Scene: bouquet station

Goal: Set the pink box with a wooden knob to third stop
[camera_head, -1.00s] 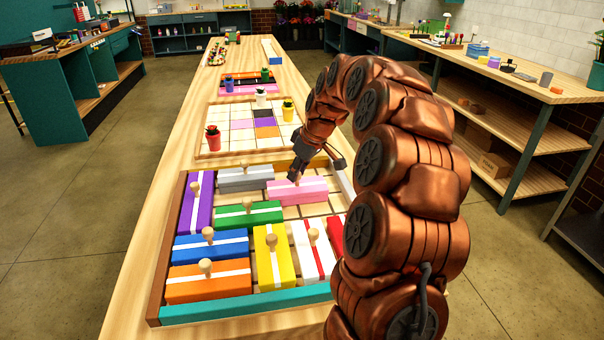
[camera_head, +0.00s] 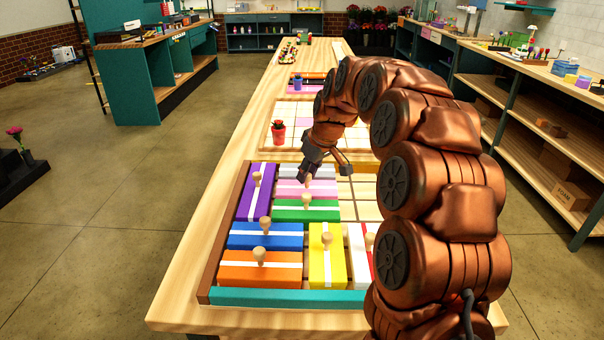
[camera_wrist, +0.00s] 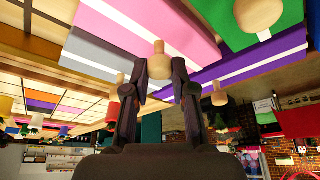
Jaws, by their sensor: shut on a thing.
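The pink box (camera_head: 298,189) with a white stripe lies in the wooden sliding tray (camera_head: 224,243), between the grey box (camera_head: 318,171) and the green box (camera_head: 288,215). Its left end is close to the purple box (camera_head: 246,205); I cannot tell if they touch. My gripper (camera_head: 308,180) is at the knob of the pink box. In the wrist view my gripper (camera_wrist: 160,72) has its fingers on both sides of the round wooden knob (camera_wrist: 159,64), shut on it. The pink box (camera_wrist: 135,25) also shows there.
Bare tray squares (camera_head: 364,190) lie right of the pink and green boxes. Blue (camera_head: 284,243), orange (camera_head: 285,275), yellow (camera_head: 336,265) and red-and-white (camera_head: 358,250) boxes fill the near part. A red flower pot (camera_head: 278,134) stands on the board beyond.

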